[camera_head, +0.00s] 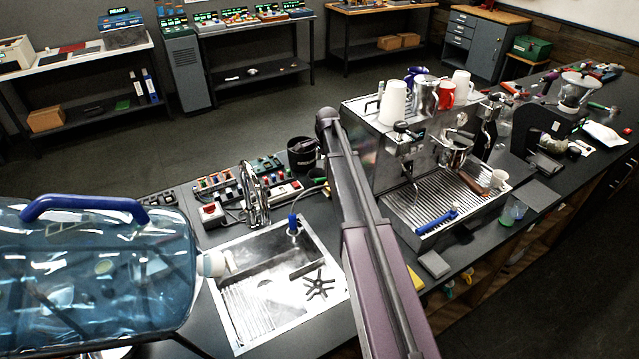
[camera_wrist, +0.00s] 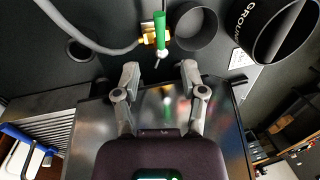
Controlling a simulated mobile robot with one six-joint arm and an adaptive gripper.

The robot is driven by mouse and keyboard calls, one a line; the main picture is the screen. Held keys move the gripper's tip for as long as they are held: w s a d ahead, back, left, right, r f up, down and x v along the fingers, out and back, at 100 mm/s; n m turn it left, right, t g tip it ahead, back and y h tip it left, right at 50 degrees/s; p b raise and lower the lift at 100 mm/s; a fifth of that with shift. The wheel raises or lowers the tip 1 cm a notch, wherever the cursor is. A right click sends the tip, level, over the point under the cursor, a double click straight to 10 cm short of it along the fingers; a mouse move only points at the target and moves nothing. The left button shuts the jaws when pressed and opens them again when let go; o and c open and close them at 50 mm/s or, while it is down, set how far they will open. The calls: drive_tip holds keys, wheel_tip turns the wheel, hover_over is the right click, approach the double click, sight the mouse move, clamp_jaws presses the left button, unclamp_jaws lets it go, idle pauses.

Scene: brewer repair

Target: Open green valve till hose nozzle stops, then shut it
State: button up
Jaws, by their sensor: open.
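The green valve handle (camera_wrist: 160,25) is at the top centre of the wrist view, on a brass fitting (camera_wrist: 150,38). A grey hose (camera_wrist: 85,38) runs from the fitting to the left. My gripper (camera_wrist: 160,72) is open and empty, its two fingers apart below the valve in the picture, with the handle lying between their lines. I see no contact. In the head view a blue nozzle (camera_head: 292,222) stands upright at the back of the steel sink (camera_head: 232,338). My arm crosses the middle of that view, and my gripper does not show there.
A black grounds bin (camera_wrist: 262,30) and an open dark cylinder (camera_wrist: 195,28) stand right of the valve. The espresso machine (camera_head: 375,160) is right of my arm. A large blue water bottle (camera_head: 95,265) lies at the left. A black star-shaped piece (camera_head: 319,285) lies in the sink.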

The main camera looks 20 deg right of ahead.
sight(323, 179)
drive_tip(key=shift+w+a+f+b, duration=0.1)
drive_tip(key=shift+w+f+b, duration=0.2)
drive_tip(key=shift+f+b, duration=1.25)
drive_tip(key=shift+w+f+b, duration=0.3)
drive_tip(key=shift+f+b, duration=1.15)
drive_tip(key=shift+f, duration=0.2)
drive_tip(key=shift+w+a+f+b, duration=0.1)
drive_tip(key=shift+w+f+b, duration=0.2)
drive_tip(key=shift+f+b, duration=1.25)
clamp_jaws()
